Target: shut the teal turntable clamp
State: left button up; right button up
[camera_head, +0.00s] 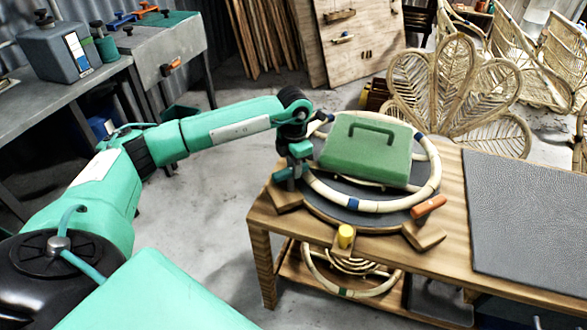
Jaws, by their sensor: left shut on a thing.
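The teal turntable clamp (283,175) is at the left edge of the dark round turntable (372,215). Its teal handle shows low, right under my left gripper (293,165). My left gripper points down and is shut on the clamp, and its fingers hide much of it. I cannot tell the clamp's exact angle. A pale rattan ring (330,197) lies on the turntable, passing beside the clamp. My right gripper is not in view.
The wooden table (454,200) bears a grey mat (530,215) on the right.

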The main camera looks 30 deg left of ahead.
pick_arm(q)
jog(key=shift+m, duration=0.4)
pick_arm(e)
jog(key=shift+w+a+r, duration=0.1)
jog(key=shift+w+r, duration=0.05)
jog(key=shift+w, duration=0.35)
pick_arm(q)
jog(key=o, duration=1)
jog(key=shift+d, duration=0.1)
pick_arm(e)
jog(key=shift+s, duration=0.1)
pick_arm(q)
jog(key=shift+r, duration=0.15)
notch_tip(320, 180, up, 14)
jog(key=shift+f+b, duration=0.2)
jog(key=shift+b, duration=0.6)
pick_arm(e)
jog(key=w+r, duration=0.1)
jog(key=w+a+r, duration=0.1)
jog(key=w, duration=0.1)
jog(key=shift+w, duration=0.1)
